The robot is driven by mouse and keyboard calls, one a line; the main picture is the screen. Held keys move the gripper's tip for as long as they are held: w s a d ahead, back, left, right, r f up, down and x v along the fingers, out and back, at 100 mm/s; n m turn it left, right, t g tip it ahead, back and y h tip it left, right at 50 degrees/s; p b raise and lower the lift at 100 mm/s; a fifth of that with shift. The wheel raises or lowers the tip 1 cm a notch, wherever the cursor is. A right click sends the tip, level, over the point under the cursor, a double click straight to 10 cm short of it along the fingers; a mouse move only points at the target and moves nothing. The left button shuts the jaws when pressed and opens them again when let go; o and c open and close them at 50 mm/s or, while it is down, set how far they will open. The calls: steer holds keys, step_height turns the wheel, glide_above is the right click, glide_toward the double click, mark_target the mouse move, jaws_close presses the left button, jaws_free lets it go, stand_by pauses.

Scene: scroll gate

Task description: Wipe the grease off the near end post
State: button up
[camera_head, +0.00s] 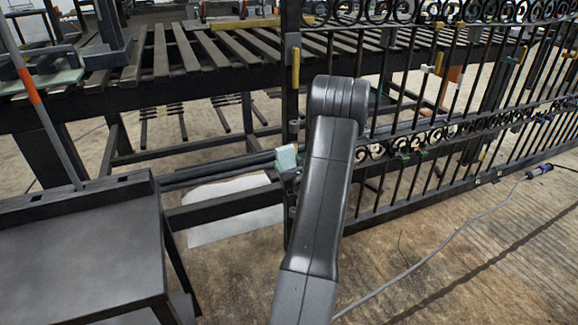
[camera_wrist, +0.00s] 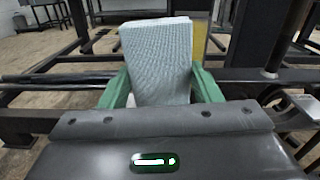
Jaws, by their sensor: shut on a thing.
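The near end post (camera_head: 290,105) of the black scroll gate stands upright left of my arm in the head view. No grease can be made out on it at this size. My gripper (camera_head: 289,172) is beside the lower part of this post, partly hidden by my arm. Its green fingers (camera_wrist: 160,92) are shut on a folded pale grey-blue cloth (camera_wrist: 158,55), which also shows in the head view (camera_head: 286,157). I cannot tell whether the cloth touches the post. The cloth hides much of what lies behind it in the wrist view.
A slatted black table (camera_head: 160,55) stands behind and left. A dark cart or stand (camera_head: 90,250) is at the front left. The gate's bars and scrolls (camera_head: 460,130) run off to the right. A cable (camera_head: 440,262) crosses the otherwise open floor at front right.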

steer(key=shift+w+a, duration=0.1)
steer(key=shift+w, duration=0.15)
steer(key=w+d+b, duration=0.1)
steer(key=w+d, duration=0.1)
steer(key=d, duration=0.4)
steer(key=shift+w, duration=0.15)
stand_by(0.5)
